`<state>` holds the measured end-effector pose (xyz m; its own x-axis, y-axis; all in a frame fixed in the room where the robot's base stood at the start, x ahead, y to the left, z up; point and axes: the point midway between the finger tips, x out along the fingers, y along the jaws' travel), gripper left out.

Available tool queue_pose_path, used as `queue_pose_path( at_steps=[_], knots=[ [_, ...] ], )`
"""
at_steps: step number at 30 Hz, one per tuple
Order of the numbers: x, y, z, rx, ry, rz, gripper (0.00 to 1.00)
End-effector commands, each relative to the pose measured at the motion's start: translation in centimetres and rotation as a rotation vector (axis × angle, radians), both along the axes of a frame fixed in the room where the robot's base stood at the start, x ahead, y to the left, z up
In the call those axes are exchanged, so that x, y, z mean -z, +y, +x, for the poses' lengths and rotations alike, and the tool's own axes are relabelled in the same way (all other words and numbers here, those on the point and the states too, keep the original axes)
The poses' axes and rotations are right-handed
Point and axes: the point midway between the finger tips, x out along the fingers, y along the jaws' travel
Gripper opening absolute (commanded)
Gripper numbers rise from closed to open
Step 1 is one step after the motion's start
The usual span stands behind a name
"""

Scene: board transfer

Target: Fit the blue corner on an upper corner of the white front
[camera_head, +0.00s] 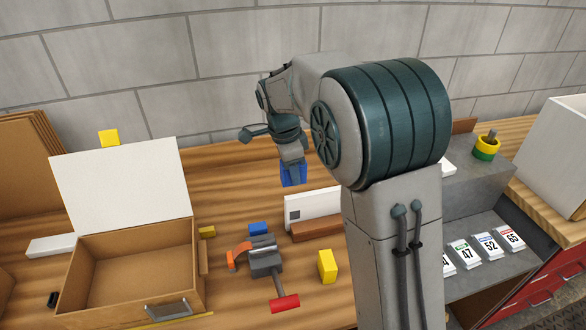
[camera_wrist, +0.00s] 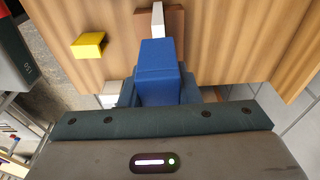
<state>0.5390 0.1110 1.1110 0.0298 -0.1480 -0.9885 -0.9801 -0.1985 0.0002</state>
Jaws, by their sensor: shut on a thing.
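The blue corner (camera_head: 293,175) is held in my gripper (camera_head: 290,163), which points down above the table; the wrist view shows the blue corner (camera_wrist: 158,75) between the fingers. The white front (camera_head: 313,206), a panel with a small grey square, stands upright in a brown wooden base (camera_head: 316,231), lower and to the right of my gripper. My arm hides its right end. In the wrist view the white front (camera_wrist: 157,20) is a narrow strip just beyond the blue corner; I cannot tell whether they touch.
An open cardboard box (camera_head: 140,262) with a white board (camera_head: 125,187) behind it stands at left. A grey shelf with number cards (camera_head: 488,245) is at right.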

Motion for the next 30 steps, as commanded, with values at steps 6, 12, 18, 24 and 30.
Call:
queue_pose_path(
  at_steps=[6,12,18,24,30],
  knots=[
    [1.6,0.0,0.0,0.0,0.0,0.0,0.08],
    [2.8,0.0,0.0,0.0,0.0,0.0,0.08],
    [4.0,0.0,0.0,0.0,0.0,0.0,0.08],
    [5.2,0.0,0.0,0.0,0.001,0.0,0.08],
    [6.4,0.0,0.0,0.0,0.0,0.0,0.08]
  ],
)
